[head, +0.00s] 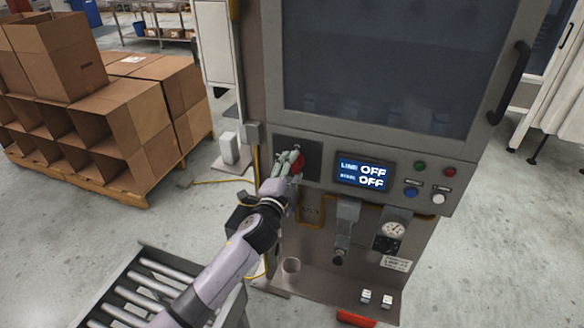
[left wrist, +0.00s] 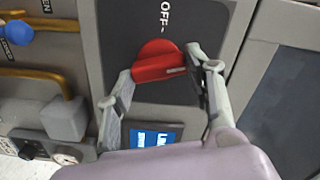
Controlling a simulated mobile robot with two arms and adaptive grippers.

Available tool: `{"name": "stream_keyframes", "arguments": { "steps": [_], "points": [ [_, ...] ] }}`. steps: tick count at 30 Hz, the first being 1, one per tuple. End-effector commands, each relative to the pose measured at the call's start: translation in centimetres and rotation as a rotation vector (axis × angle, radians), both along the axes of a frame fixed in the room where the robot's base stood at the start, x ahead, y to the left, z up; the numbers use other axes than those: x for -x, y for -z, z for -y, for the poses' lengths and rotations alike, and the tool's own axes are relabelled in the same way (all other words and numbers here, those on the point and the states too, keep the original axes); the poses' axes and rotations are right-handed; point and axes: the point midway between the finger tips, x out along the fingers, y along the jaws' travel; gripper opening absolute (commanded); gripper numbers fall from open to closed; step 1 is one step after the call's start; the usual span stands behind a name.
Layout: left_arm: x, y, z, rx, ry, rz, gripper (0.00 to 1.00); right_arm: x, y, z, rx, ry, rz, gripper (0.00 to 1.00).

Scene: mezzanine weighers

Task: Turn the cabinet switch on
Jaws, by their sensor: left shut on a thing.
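The cabinet (head: 262,70) is a grey-brown machine with a large dark window. Its red rotary switch (head: 298,162) sits on a dark plate at the left of the front panel. In the left wrist view the red switch (left wrist: 158,62) lies between the two fingers, near the printed word OFF. My left gripper (head: 288,163) is shut on the switch, its fingers on either side; it also shows in the left wrist view (left wrist: 160,75). The display (head: 361,175) reads LINE OFF and a second line OFF. My right gripper is not in view.
A roller conveyor (head: 140,290) stands below my left arm. Cardboard boxes (head: 120,110) on a pallet are at the left. Buttons (head: 411,192) and a gauge (head: 392,230) are right of the switch.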

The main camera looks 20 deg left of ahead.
Motion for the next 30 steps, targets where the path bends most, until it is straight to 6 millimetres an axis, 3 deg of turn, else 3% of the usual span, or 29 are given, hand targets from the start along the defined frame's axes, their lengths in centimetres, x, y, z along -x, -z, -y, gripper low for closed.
{"name": "stream_keyframes", "arguments": {
  "steps": [15,30],
  "points": [
    [0.01,0.17,0.08,-0.314,0.001,0.010,0.20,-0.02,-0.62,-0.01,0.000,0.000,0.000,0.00],
    [0.02,0.25,0.10,-0.362,0.002,0.011,0.20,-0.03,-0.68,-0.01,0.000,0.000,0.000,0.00]
  ]
}}
